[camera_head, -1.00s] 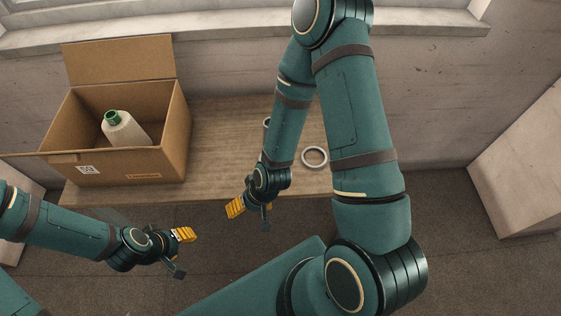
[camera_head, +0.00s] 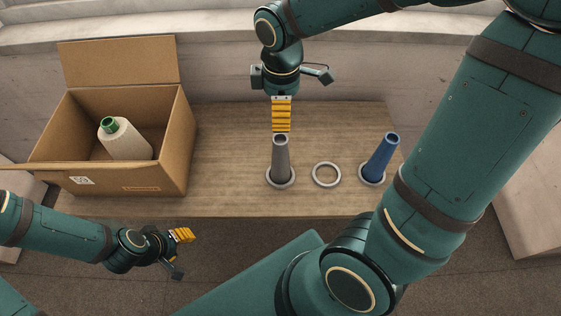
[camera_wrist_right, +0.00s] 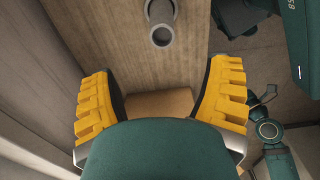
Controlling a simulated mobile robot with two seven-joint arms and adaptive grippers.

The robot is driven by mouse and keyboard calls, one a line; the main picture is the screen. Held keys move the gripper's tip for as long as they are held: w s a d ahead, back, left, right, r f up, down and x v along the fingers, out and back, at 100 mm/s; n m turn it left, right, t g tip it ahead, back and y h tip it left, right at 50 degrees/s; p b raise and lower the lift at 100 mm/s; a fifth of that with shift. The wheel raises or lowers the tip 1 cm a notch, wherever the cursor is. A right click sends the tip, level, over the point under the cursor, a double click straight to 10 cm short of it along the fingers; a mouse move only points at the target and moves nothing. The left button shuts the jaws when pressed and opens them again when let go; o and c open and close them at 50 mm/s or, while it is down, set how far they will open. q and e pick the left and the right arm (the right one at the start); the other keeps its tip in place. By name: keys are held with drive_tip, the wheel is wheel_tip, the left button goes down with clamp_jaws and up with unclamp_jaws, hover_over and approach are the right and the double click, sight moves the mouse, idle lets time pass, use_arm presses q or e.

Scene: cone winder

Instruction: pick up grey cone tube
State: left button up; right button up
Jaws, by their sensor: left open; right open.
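The grey cone tube (camera_head: 280,158) stands upright in a grey ring-shaped base on the wooden table. Its round open top (camera_wrist_right: 162,36) shows near the top of the right wrist view, beyond the fingers. My right gripper (camera_head: 281,128) is above and slightly behind the tube in the head view, pointing down. In the wrist view its yellow-padded fingers (camera_wrist_right: 164,72) are wide apart with nothing between them. My left gripper (camera_head: 183,250) is open and empty in front of the table's front edge, low at the left.
A blue cone tube (camera_head: 381,157) leans in a ring at the right. An empty grey ring (camera_head: 326,174) lies between the tubes. Table between box and grey tube is clear.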

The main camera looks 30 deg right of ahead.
sight(282, 137)
drive_tip(key=shift+s+d+f, duration=0.1)
drive_tip(key=shift+d+f, duration=0.05)
drive_tip(key=shift+f, duration=0.15)
wheel_tip(282, 137, down, 8)
drive_tip(key=shift+r+b, duration=0.1)
drive_tip(key=shift+b, duration=1.05)
drive_tip(key=f, duration=0.1)
drive_tip(key=f+b, duration=0.1)
drive_tip(key=f, duration=0.3)
drive_tip(key=shift+a+f+b, duration=0.1)
drive_tip(key=shift+a+b, duration=0.2)
drive_tip(key=shift+b, duration=0.05)
drive_tip(key=c, duration=1.2)
